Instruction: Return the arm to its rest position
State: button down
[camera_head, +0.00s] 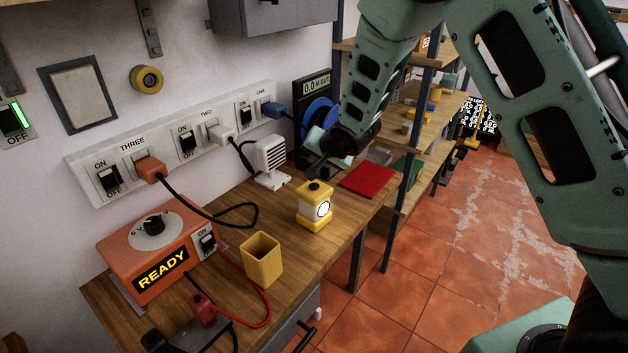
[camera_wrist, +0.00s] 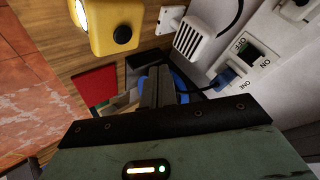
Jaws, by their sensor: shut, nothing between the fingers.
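My gripper (camera_head: 318,168) is at the end of my green arm, above the wooden workbench (camera_head: 235,225) and close behind the yellow lantern (camera_head: 314,206) in the head view. In the wrist view my gripper (camera_wrist: 157,72) has its two dark fingers together, with nothing between them. The lantern (camera_wrist: 108,25) stands upright on the bench, its face lit. I cannot tell from these views whether the fingers touch it; they look apart in the wrist view. My arm bends up and across the right side of the head view.
A white vented box (camera_head: 268,160), a red mat (camera_head: 368,181), a yellow cup (camera_head: 262,260) and an orange READY unit (camera_head: 158,255) stand on the bench. A switch strip (camera_head: 180,140) with cables runs along the wall. Shelving (camera_head: 440,105) stands behind; the tiled floor (camera_head: 430,260) is open at right.

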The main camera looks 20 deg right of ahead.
dwell(0.3)
jog(key=s+a+r+n+g, duration=0.3)
jog(key=s+a, duration=0.1)
jog(key=s, duration=0.7)
jog(key=s+a+r+n+g, duration=0.2)
jog(key=s+a+r+n, duration=0.15)
jog(key=s, duration=0.65)
jog(key=s+d+r+n+g+h, duration=0.1)
jog(key=s+n+g, duration=0.3)
jog(key=s, duration=1.6)
jog(key=r+n, duration=0.1)
jog(key=n, duration=0.3)
jog(key=shift+s+r, duration=0.15)
jog(key=shift+s, duration=0.05)
